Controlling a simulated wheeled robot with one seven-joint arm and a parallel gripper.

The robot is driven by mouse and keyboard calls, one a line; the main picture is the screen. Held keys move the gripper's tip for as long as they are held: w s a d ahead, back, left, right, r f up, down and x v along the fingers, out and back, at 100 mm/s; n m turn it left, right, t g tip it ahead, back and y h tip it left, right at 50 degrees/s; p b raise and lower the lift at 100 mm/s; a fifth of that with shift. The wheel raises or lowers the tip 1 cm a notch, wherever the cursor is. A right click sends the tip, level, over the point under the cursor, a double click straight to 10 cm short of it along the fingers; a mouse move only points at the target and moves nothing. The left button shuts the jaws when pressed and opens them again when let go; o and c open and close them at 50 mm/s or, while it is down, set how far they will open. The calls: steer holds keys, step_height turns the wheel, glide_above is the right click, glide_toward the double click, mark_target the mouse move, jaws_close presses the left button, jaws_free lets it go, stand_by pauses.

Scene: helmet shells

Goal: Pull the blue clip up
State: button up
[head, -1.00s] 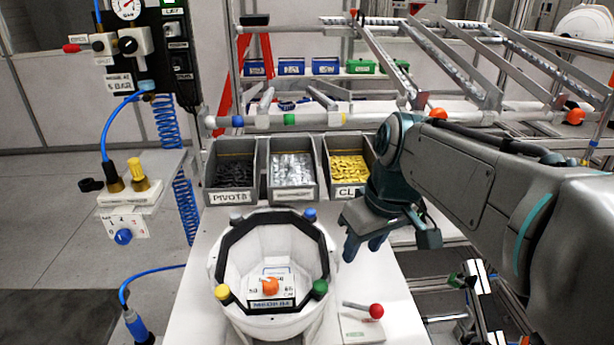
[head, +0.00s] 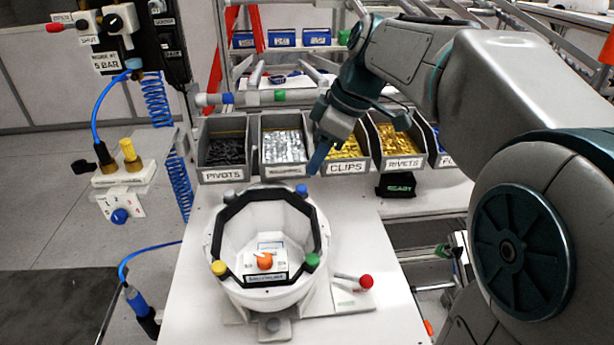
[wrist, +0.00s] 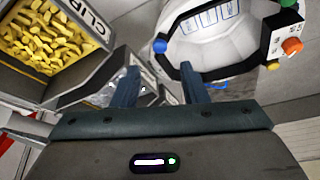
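The blue clip (head: 302,190) sits on the black-edged rim of the white helmet shell (head: 290,287), at its far right corner. My gripper (head: 318,162) is just above and behind the clip, with its blue fingers pointing down toward it. In the wrist view the two fingers of my gripper (wrist: 158,82) are apart with nothing between them. The blue clip (wrist: 160,46) shows beyond the fingertips, roughly between them, and does not touch them. The shell (wrist: 215,38) fills the upper middle of that view.
Yellow (head: 219,268), green (head: 312,261) and pale (head: 229,193) clips sit on the other rim corners. A bin labelled CLIPS (head: 346,168) stands close behind my gripper. A red-knobbed lever (head: 365,281) is right of the shell. Bare white table (head: 358,225) lies to the right.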

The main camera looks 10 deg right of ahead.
mark_target(301, 187)
steer(key=x, duration=0.6)
steer(key=shift+a+f, duration=0.2)
steer(key=shift+f, duration=0.15)
